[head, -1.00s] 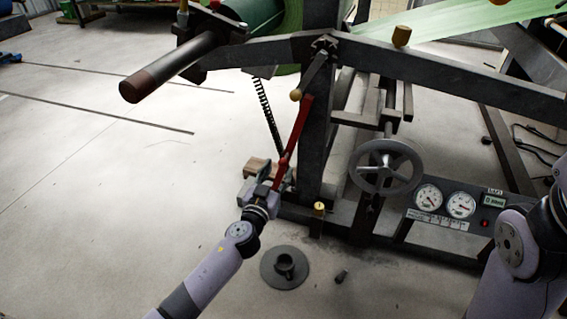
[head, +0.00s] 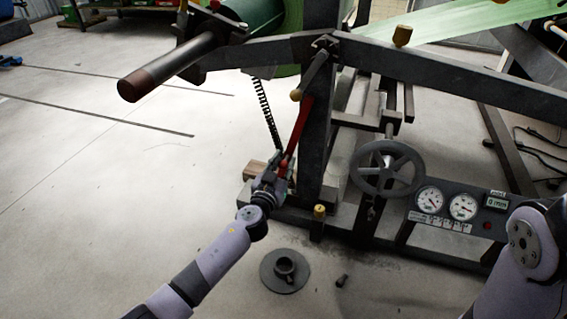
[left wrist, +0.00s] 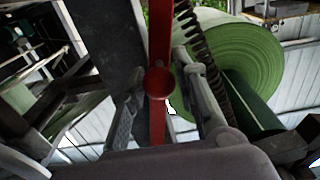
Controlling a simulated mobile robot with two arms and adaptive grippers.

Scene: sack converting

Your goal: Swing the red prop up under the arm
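The red prop (head: 298,128) is a long red bar hanging from the dark upright post, slanting down and left below the machine's arm (head: 450,75). My left gripper (head: 276,174) is at its lower end and hides part of it. In the left wrist view the prop (left wrist: 159,45) runs down between my left gripper's fingers (left wrist: 160,110), with a round red knob on it. The fingers stand apart on either side of the bar, with gaps showing. Only part of my right arm shows; its gripper is out of view.
A coil spring (head: 266,115) hangs just left of the prop. A handwheel (head: 386,168) and a gauge panel (head: 450,207) stand to the right. A wooden block (head: 256,168) lies behind my gripper. A round base (head: 284,271) is on the floor.

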